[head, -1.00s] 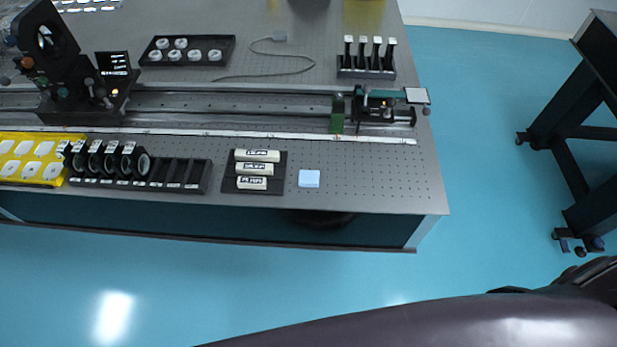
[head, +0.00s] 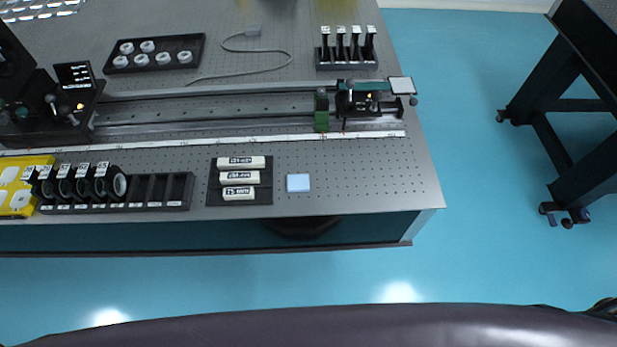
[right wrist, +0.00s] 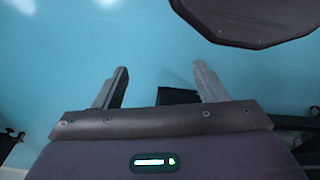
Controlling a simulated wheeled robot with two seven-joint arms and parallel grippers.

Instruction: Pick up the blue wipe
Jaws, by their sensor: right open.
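The blue wipe (head: 298,182) is a small light-blue square lying flat on the perforated optical table (head: 420,190), near its front edge. It lies just right of a black tray with white labelled cylinders. My right gripper (right wrist: 160,82) shows in the right wrist view, its two fingers spread apart with nothing between them, over the blue floor. The wipe is not in the right wrist view. Neither gripper shows in the head view; my left gripper is out of sight.
The black tray (head: 212,189) of cylinders and a lens rack (head: 150,205) stand left of the wipe. An optical rail (head: 220,118) with mounts runs behind it. A second dark table (head: 570,75) stands at the right. The table around the wipe's right side is clear.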

